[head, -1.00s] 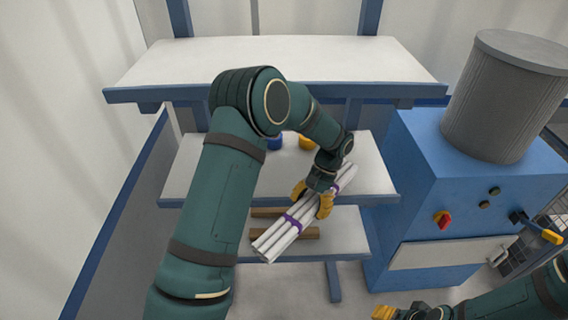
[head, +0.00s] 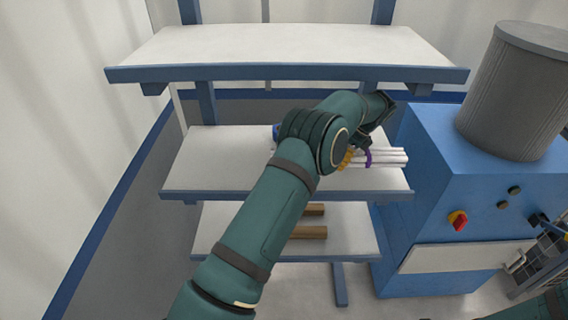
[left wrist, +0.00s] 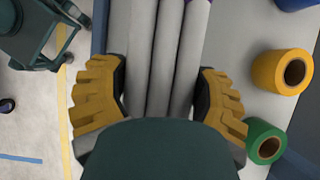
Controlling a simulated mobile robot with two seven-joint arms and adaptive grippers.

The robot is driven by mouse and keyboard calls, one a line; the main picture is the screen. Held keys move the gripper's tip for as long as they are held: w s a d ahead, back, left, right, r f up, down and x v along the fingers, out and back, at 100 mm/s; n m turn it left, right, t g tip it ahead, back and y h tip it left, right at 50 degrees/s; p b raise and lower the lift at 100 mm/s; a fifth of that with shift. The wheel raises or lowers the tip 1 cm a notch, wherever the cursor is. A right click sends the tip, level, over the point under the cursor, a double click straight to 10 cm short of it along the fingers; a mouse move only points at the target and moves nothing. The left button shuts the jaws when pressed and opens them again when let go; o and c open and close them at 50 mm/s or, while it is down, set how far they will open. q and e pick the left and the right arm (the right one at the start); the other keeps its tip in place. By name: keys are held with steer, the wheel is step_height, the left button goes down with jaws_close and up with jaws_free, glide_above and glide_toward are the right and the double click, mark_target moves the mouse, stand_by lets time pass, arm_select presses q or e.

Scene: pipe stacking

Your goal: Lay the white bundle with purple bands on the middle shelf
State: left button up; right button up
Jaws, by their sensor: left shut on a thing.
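The white bundle of pipes (head: 392,154) with a purple band (head: 368,157) lies roughly level and crosswise over the right part of the middle shelf (head: 225,160). I cannot tell whether it touches the shelf. My left gripper (head: 348,158) is around the bundle, partly hidden behind my forearm, which also hides the bundle's left part. In the left wrist view, the yellow fingers of my left gripper (left wrist: 160,100) stand on both sides of the white pipes (left wrist: 160,60), shut on them. My right gripper is not in view.
Yellow (left wrist: 270,72), green (left wrist: 253,137) and blue rolls sit on the shelf beside the bundle. The top shelf (head: 280,45) is empty. Brown bars (head: 308,232) lie on the lower shelf. A blue cabinet (head: 440,190) with a grey drum (head: 515,95) stands close at right.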

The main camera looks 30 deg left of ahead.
arm_select(q)
steer(key=s+a, duration=0.2)
steer(key=a, duration=0.2)
steer(key=s+a+b, duration=0.1)
steer(key=s+a, duration=0.2)
steer(key=a, duration=0.1)
steer(key=s+a, duration=0.2)
steer(key=a, duration=0.2)
steer(key=shift+s+a+b, duration=0.2)
steer(key=shift+s+b, duration=0.1)
steer(key=shift+b, duration=0.05)
steer(key=f, duration=0.2)
steer(key=f+b, duration=0.1)
steer(key=shift+s+a, duration=0.25)
steer(key=shift+a, duration=0.05)
steer(key=shift+w+f, duration=0.15)
steer(key=shift+f, duration=0.15)
steer(key=shift+r, duration=0.1)
steer(key=shift+f, duration=0.5)
steer(key=shift+f, duration=0.15)
steer(key=o, duration=1.3)
steer(key=shift+o, duration=0.2)
